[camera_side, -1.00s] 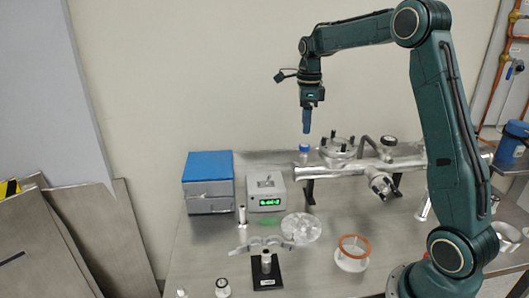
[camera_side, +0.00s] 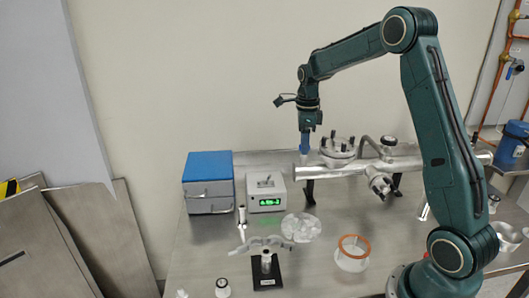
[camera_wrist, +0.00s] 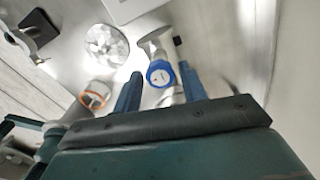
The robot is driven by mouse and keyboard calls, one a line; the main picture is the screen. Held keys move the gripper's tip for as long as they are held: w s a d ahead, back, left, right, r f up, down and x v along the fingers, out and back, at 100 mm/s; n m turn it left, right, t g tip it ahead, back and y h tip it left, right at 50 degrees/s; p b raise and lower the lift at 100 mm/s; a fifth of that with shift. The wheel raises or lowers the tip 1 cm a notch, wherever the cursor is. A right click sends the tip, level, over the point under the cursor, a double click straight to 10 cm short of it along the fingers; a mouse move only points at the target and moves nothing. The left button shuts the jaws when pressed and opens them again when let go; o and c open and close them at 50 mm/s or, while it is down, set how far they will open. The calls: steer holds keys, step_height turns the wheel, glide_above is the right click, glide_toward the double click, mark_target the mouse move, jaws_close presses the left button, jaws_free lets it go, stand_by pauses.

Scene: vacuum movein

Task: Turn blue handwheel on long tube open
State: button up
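The long metal tube (camera_side: 345,169) lies horizontally on supports above the bench. Its blue handwheel (camera_wrist: 160,73) shows in the wrist view as a round blue cap with a pale centre, between my two blue fingers. My gripper (camera_side: 305,143) points straight down over the left end of the tube in the side view, with its fingertips at the handwheel's height. There the fingers hide the handwheel. In the wrist view my gripper (camera_wrist: 158,92) is open, with one finger on each side of the wheel. A gap shows beside the wheel; contact cannot be told.
A flanged port with dark knobs (camera_side: 338,148) stands on the tube just right of my gripper. A grey box with a green display (camera_side: 266,193) and a blue-topped box (camera_side: 208,181) stand to the left. A clear disc (camera_side: 301,227) and an orange-ringed part (camera_side: 352,252) lie in front.

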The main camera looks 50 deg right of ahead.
steer(key=c, duration=0.6)
steer(key=shift+c, duration=0.2)
